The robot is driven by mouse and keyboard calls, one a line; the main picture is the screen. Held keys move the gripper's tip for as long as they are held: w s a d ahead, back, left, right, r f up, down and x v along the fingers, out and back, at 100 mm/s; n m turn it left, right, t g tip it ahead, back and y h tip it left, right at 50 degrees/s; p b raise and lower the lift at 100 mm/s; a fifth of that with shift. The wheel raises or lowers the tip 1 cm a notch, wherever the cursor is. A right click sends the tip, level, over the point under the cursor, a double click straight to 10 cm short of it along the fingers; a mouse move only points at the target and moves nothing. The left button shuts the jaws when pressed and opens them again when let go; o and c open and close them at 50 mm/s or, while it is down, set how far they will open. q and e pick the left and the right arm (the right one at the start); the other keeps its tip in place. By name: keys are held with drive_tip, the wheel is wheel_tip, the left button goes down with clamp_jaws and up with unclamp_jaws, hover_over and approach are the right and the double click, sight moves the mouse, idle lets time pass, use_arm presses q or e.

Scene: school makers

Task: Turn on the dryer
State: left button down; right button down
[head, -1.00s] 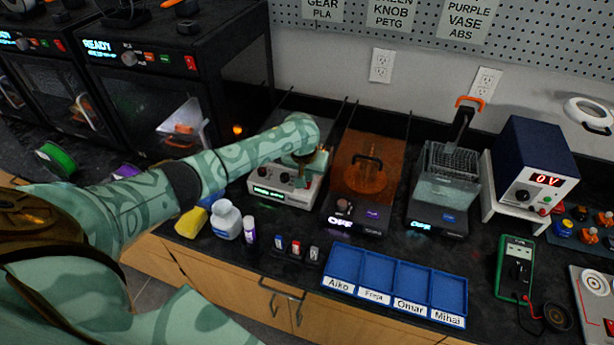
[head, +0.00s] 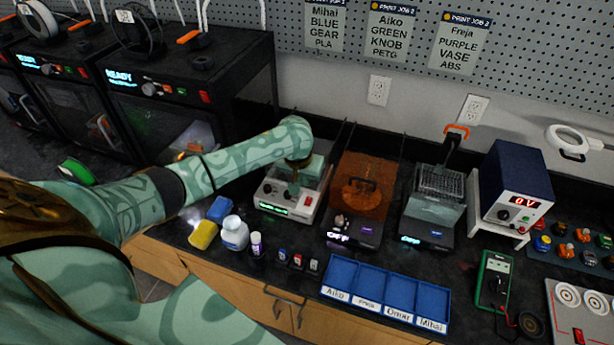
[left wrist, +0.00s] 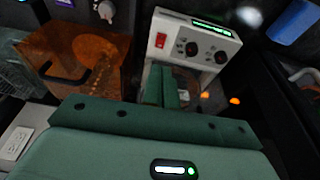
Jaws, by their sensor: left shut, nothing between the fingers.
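A light grey control box (head: 270,203) with a lit green display stands on the bench, left of the two dark units; I take it for the dryer, though no label is readable. My right gripper is out of view.
To the right stand an orange-covered unit (head: 365,190) reading OFF and a basket unit (head: 432,205). A white bottle (head: 235,234), yellow block (head: 203,235) and small vials (head: 298,260) stand in front. A blue tray (head: 343,270) lies at the bench's front edge.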

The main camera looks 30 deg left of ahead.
use_arm(q)
drive_tip(key=shift+s+p+v, duration=0.2)
drive_tip(key=shift+p+v, duration=0.1)
drive_tip(key=shift+v, duration=0.9)
drive_tip(key=shift+d, duration=0.15)
drive_tip(key=shift+d+f, duration=0.1)
